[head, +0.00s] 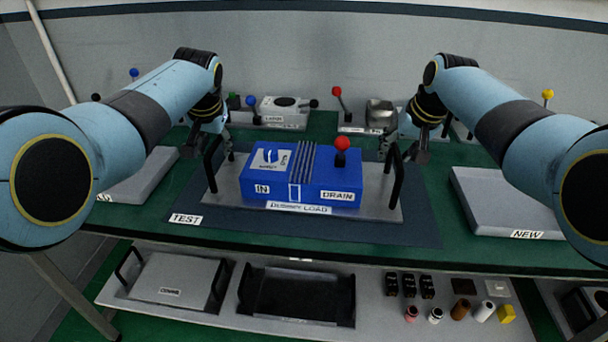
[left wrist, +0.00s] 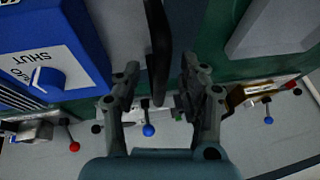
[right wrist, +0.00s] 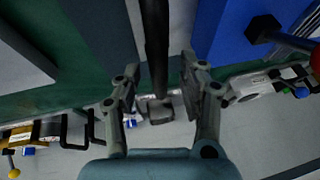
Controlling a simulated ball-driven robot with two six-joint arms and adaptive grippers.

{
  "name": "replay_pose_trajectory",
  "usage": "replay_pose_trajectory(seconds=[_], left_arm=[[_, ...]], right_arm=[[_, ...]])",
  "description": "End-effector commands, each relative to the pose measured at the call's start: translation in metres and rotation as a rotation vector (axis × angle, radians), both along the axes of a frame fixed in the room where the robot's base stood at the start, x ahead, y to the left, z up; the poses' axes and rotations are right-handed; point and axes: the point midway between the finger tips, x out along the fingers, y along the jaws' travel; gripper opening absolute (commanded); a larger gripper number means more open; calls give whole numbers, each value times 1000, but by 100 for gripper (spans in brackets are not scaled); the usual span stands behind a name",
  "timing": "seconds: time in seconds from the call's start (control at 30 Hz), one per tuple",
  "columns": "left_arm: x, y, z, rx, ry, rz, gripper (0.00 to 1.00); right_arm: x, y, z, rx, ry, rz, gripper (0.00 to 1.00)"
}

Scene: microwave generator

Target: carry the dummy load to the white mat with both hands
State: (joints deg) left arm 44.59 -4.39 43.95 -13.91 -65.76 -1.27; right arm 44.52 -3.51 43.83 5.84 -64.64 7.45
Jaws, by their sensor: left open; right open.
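The dummy load (head: 300,178) is a blue box with a red-knobbed lever, on a grey plate with a black upright handle at each end. It rests on the dark blue TEST mat (head: 400,232). My left gripper (head: 208,150) is open at the left handle (head: 210,166); in the left wrist view that handle (left wrist: 157,45) stands between the open fingers. My right gripper (head: 404,153) is open at the right handle (head: 396,175); in the right wrist view that handle (right wrist: 154,45) lies between the open fingers. I cannot pick out a white mat for certain.
A grey slab labelled NEW (head: 500,205) lies at the right, and another pale slab (head: 140,180) at the left. Knobbed levers and a device (head: 285,108) stand along the back. A lower shelf holds a handled tray (head: 172,280), a black tray (head: 297,292) and small parts.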

Motion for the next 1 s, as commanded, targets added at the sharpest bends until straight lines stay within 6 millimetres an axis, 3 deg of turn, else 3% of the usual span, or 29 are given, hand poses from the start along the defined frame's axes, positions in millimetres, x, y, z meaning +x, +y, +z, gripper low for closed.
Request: replay_pose_trajectory(seconds=[0.47, 0.77, 1.0], left_arm=[[2, 2, -7, 0, 0, 0, 41], [2, 1, -7, 0, 0, 0, 2], [2, 1, -7, 0, 0, 0, 0]], right_arm=[[3, 1, -7, 0, -1, 1, 41], [2, 1, -7, 0, 0, 0, 2], [2, 1, -7, 0, 0, 0, 0]])
